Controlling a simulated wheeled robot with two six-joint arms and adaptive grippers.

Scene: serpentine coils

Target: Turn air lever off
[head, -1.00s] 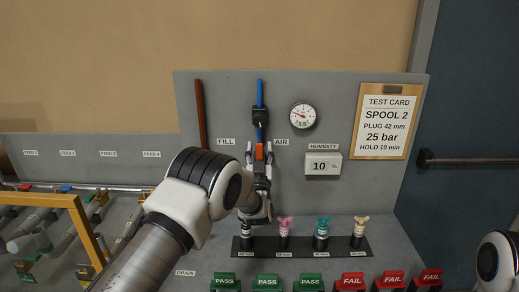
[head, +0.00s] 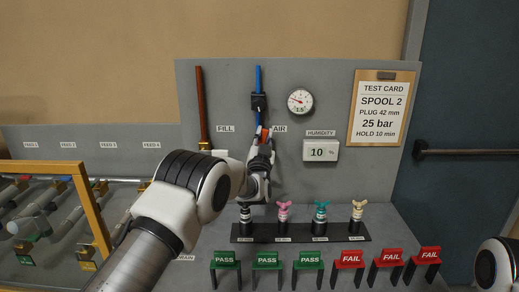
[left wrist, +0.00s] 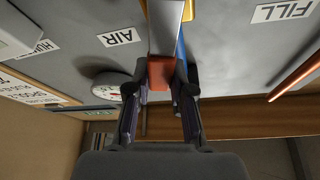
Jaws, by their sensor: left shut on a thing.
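My right gripper is out of view.
A brown fill pipe (head: 200,105) stands left of the blue one. The gauge (head: 300,101) and humidity display (head: 321,150) are on the right. Below are several coloured-knob valves (head: 320,215) and green PASS (head: 267,260) and red FAIL tags (head: 387,258).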

